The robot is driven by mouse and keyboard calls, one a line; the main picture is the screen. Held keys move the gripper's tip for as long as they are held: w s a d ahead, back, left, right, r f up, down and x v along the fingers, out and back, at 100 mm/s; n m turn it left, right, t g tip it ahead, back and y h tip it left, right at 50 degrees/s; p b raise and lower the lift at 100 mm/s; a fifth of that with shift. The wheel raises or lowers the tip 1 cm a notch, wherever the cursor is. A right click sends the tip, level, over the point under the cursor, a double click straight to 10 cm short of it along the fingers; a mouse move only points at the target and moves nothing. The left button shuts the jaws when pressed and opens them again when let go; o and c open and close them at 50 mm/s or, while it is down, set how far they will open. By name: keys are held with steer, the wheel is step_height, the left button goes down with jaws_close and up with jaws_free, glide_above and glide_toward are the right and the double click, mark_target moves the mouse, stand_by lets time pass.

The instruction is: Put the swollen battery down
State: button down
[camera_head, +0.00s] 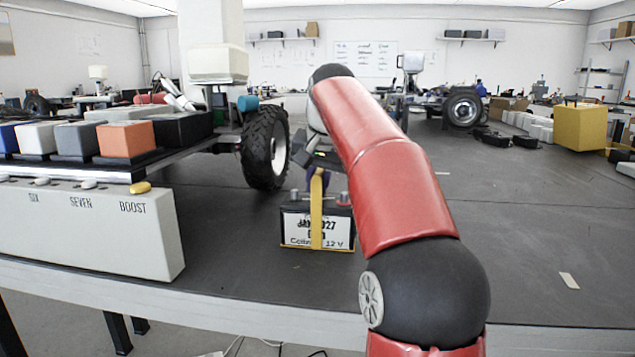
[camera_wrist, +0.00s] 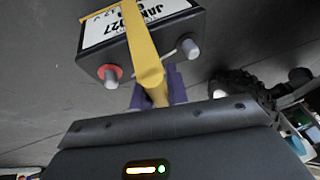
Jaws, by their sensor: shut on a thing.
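A black battery (camera_head: 298,229) with a white label, a yellow strap and two round terminals is upright in the head view, left of my red arm. It also shows at the top of the wrist view (camera_wrist: 178,30), with a red-ringed terminal and a grey one. My gripper (camera_head: 318,182) is above it, its purple fingers shut on the yellow strap (camera_wrist: 146,55). The fingertips show in the wrist view (camera_wrist: 158,92), partly hidden behind the strap. I cannot tell whether the battery's underside touches the dark tabletop (camera_head: 520,230). Swelling is not clear.
At left stand a chassis with a large black wheel (camera_head: 265,148) and a white panel (camera_head: 85,228) with buttons, close to the battery. A yellow box (camera_head: 580,127) and black parts are at back right. The tabletop right of my arm is mostly clear.

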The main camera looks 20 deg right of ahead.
steer(key=shift+r, duration=0.15)
steer(key=c, duration=1.4)
jaws_free()
steer(key=shift+o, duration=0.2)
steer(key=p+v, duration=0.3)
steer(key=v, duration=0.9)
steer(key=shift+p, duration=0.4)
